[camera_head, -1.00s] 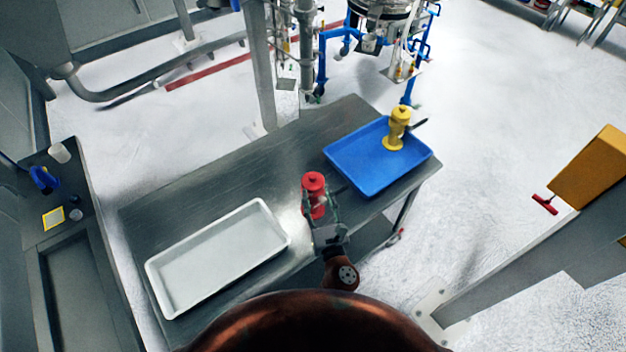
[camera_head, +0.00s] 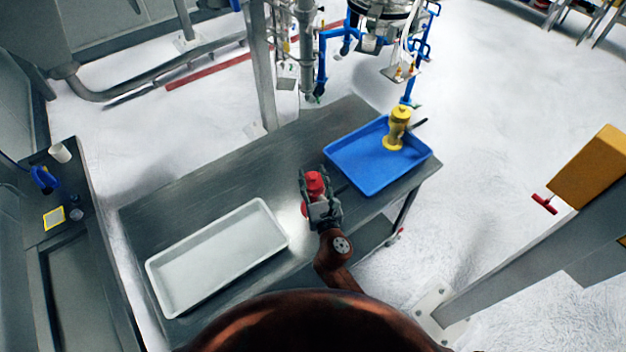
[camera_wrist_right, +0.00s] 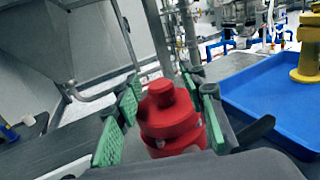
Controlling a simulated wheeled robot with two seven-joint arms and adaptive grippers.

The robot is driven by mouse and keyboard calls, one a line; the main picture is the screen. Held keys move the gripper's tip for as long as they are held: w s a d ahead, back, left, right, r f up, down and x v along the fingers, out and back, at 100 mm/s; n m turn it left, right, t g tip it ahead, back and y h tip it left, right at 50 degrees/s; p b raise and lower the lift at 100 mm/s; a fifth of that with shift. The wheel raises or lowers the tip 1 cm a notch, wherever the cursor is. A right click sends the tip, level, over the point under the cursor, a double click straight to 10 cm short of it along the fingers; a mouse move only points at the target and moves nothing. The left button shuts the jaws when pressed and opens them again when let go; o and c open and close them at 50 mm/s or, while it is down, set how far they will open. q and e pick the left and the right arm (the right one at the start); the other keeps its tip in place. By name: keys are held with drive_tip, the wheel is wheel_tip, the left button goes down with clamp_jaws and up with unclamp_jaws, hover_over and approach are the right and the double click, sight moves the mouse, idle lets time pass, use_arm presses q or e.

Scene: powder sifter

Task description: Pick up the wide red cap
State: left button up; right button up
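The wide red cap (camera_head: 314,184) stands upright on the metal table, with a narrower knob on top. In the right wrist view the red cap (camera_wrist_right: 170,122) is in the middle, between the green finger pads. My right gripper (camera_head: 318,190) is around it, with fingers spread on both sides. In the wrist view my right gripper (camera_wrist_right: 165,110) looks open, with a gap at the left pad; contact on the right side is hard to tell. The cap's lower part is hidden by the gripper. My left gripper is not in view.
A blue tray (camera_head: 343,172) with a yellow part (camera_head: 398,130) lies right of the cap. An empty white tray (camera_head: 215,258) lies to the left. The metal table (camera_head: 190,190) is bare behind the white tray. A dark handle (camera_wrist_right: 254,132) is close right of the gripper.

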drive_tip(key=c, duration=0.9)
drive_tip(key=shift+r, duration=0.1)
